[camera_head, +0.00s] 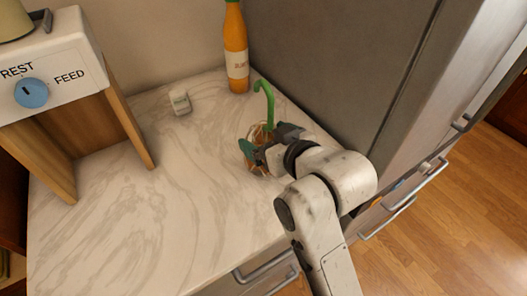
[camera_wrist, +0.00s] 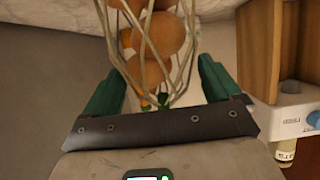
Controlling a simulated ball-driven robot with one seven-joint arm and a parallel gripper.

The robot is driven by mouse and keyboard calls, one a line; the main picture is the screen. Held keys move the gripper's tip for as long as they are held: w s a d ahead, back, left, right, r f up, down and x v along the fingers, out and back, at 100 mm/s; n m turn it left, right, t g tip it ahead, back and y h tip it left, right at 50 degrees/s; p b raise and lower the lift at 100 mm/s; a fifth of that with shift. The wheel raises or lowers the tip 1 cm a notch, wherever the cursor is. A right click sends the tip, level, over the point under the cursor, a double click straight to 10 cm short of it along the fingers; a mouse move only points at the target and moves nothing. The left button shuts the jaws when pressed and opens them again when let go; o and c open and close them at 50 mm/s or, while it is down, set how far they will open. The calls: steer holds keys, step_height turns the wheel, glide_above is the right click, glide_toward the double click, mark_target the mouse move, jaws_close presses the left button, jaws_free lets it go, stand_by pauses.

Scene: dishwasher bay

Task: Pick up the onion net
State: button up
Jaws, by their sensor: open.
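The onion net (camera_head: 257,133) is a pale mesh bag of brown onions on the marble counter, partly hidden behind my gripper in the head view. A green hook (camera_head: 265,98) rises above it and appears to belong to it. In the wrist view the net (camera_wrist: 155,45) runs between my two green fingers, with several round onions inside its strands. My gripper (camera_wrist: 162,85) is open, with a visible gap between each finger and the net. In the head view my gripper (camera_head: 262,144) reaches the net from the right.
An orange bottle (camera_head: 236,50) stands behind the net by the grey cabinet wall (camera_head: 335,60). A small white box (camera_head: 180,101) sits to the left. A wooden stand with a REST/FEED dial panel (camera_head: 50,72) is at far left. The front left counter (camera_head: 130,230) is clear.

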steer(key=shift+x, duration=0.85)
jaws_close()
steer(key=shift+r, duration=0.15)
